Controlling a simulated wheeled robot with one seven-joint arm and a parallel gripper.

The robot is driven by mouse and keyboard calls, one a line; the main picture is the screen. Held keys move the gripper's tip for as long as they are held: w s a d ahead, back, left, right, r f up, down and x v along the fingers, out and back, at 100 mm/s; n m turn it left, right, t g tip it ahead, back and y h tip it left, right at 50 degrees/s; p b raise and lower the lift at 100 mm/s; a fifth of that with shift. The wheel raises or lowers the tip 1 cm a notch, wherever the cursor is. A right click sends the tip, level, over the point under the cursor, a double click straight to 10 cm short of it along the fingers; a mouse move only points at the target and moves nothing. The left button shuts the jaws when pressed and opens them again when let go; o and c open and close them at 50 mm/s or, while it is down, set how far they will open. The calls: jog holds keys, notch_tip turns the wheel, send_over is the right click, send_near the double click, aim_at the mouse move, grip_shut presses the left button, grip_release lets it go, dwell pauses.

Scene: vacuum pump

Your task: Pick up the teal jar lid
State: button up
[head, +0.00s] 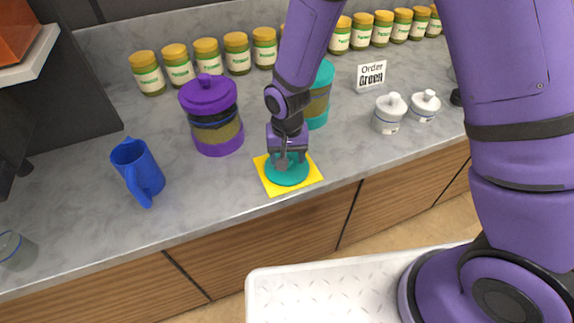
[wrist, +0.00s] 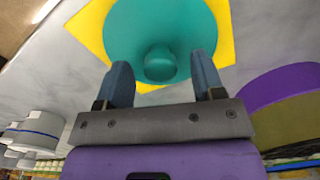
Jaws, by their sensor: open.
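The teal jar lid (head: 287,174) lies flat on a yellow square mat (head: 309,180) near the counter's front edge. In the wrist view the lid (wrist: 185,28) shows as a teal disc with a round knob (wrist: 160,63) facing the camera. My gripper (head: 290,160) is above the lid in the head view and partly hides it. In the wrist view my gripper (wrist: 163,78) is open, with one finger on each side of the knob. The gap between the fingers is empty apart from the knob seen there. I cannot tell whether the fingers touch the lid.
A teal jar (head: 319,97) stands behind my arm. A purple jar with its lid (head: 213,120) stands to the left, and a blue pitcher (head: 138,170) farther left. Small white pots (head: 388,115) stand to the right.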

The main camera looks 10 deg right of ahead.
jog(key=shift+f, duration=0.75)
jog(key=c, duration=1)
jog(key=shift+r, duration=0.1)
